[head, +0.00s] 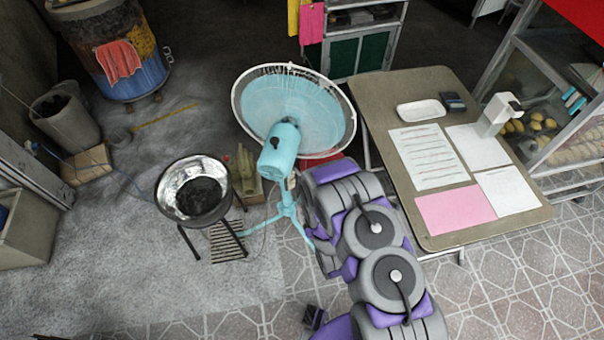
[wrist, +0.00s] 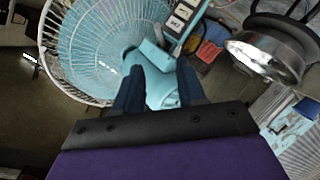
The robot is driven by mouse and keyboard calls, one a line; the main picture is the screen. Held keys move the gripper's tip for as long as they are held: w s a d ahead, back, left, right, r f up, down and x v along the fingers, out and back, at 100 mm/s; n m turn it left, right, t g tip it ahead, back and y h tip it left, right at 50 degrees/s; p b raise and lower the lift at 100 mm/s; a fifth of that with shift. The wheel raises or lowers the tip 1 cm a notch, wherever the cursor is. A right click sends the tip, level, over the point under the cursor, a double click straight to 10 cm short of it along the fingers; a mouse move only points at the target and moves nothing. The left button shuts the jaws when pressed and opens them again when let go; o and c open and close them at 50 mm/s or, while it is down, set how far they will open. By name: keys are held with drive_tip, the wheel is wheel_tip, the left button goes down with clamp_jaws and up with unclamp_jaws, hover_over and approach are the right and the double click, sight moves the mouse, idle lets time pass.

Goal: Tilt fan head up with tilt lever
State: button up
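The light-blue fan stands on a blue tripod base in the head view. Its round caged head (head: 297,100) faces away, with the motor housing (head: 280,152) toward me. A small dark knob shows on the housing; I cannot tell whether it is the tilt lever. In the wrist view, the fan cage (wrist: 95,45) fills the upper left and the blue housing (wrist: 162,92) lies between and beyond my gripper's fingers. My gripper (wrist: 158,72) is open, its two dark fingers apart. Contact with the fan cannot be told. In the head view my arm hides the gripper.
A metal bowl on a black stand (head: 193,190) is left of the fan. A table (head: 385,100) with papers stands close on the right. A barrel oven (head: 115,45) is at the back left. Grey floor is clear at front left.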

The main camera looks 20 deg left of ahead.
sight(299, 173)
drive_tip(key=shift+b+x, duration=1.5)
drive_tip(key=shift+x, duration=7)
drive_tip(key=shift+f, duration=0.1)
clamp_jaws()
